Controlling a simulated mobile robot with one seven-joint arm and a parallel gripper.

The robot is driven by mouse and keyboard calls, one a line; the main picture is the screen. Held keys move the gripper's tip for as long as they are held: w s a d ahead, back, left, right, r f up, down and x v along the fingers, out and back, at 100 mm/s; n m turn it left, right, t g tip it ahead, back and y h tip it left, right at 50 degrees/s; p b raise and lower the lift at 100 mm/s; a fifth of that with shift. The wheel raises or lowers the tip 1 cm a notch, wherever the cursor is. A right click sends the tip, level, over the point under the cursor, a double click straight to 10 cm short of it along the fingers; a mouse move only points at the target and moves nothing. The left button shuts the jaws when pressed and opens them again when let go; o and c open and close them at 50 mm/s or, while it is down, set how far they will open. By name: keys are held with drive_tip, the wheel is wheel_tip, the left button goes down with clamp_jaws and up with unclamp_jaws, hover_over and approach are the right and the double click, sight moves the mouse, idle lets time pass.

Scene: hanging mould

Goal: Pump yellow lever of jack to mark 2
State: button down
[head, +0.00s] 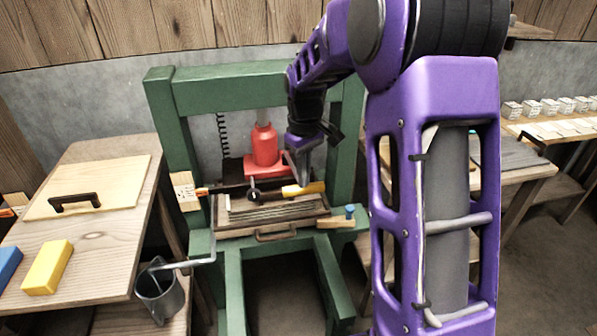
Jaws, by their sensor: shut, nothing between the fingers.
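The red jack (265,146) stands upright inside the green press frame (188,135). A lever with a yellow end (306,189) sticks out at the front right of the jack, and a black knob (254,196) is to its left. A pale card with small marks (185,188) is on the left post, with a red-orange pointer (202,192) at its right edge; the numbers are too small to read. My gripper (302,180) is shut and empty, pointing down just above the yellow lever. I cannot tell whether it touches the lever.
A stack of thin layers (272,208) lies under the jack. A small wooden piece with a blue knob (349,213) is at the frame's right. The left table (95,235) holds a handled board and blocks. A grey can (160,292) is below.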

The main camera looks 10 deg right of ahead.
wheel_tip(320, 180, down, 14)
drive_tip(key=r+b, duration=0.1)
drive_tip(key=b, duration=0.7)
wheel_tip(320, 180, up, 11)
drive_tip(key=p, duration=0.9)
drive_tip(key=shift+r, duration=1.1)
drive_tip(key=shift+f, duration=0.15)
wheel_tip(320, 180, down, 11)
drive_tip(key=b, duration=0.7)
wheel_tip(320, 180, up, 9)
drive_tip(key=p, duration=0.7)
drive_tip(key=shift+r, duration=1.15)
